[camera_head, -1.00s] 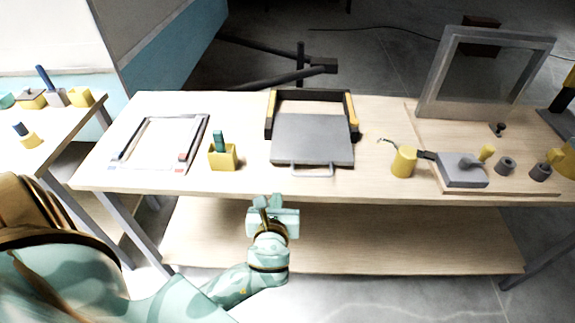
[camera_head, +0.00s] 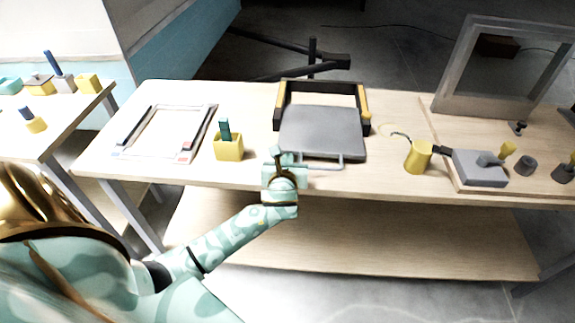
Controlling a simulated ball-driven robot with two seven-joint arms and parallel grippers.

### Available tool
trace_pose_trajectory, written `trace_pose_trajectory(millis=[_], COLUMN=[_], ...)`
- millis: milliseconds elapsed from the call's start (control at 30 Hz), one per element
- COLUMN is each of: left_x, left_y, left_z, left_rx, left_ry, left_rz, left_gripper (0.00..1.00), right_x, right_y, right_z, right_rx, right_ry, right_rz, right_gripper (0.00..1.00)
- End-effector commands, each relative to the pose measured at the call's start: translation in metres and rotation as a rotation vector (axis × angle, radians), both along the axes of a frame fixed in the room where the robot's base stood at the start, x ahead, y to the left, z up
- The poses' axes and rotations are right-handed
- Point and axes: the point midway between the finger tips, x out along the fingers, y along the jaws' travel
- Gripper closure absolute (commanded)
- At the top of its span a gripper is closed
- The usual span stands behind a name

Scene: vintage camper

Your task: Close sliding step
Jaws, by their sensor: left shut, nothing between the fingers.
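The sliding step is a grey plate (camera_head: 322,131) with a bar handle (camera_head: 322,164) along its near edge. It sticks out toward me from a black and yellow frame (camera_head: 322,88) on the wooden table. My left gripper (camera_head: 279,155) is shut and empty. It is at the table's front edge, close to the left end of the handle; I cannot tell whether it touches. My right gripper does not show.
A yellow box with a green item (camera_head: 228,147) stands just left of the step. A yellow cup (camera_head: 418,157) and a grey block (camera_head: 480,168) stand to the right. A flat rectangular frame (camera_head: 165,132) lies at the left. A lower shelf (camera_head: 370,245) runs under the table.

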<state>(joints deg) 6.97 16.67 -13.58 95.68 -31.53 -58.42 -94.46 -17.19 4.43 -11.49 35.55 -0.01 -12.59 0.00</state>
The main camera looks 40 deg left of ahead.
Motion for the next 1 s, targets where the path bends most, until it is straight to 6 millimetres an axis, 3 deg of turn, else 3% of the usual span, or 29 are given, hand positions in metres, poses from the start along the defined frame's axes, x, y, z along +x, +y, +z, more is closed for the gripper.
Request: trace_pose_trajectory(millis=[367,567,800,1000], left_x=[0.006,0.048,0.099,0.113], left_y=[0.003,0.030,0.061,0.070], left_z=[0.001,0.003,-0.001,0.001], left_rx=[0.002,0.006,0.004,0.001], left_ry=[-0.003,-0.004,-0.001,-0.002], left_rz=[0.000,0.002,0.001,0.002], left_gripper=[1.00,1.00,1.00,1.00], right_x=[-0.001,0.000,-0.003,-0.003], right_y=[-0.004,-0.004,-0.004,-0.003], right_z=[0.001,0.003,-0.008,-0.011], right_rx=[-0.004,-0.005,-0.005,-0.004], right_ry=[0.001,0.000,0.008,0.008], right_rz=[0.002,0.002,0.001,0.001], right_gripper=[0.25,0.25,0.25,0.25])
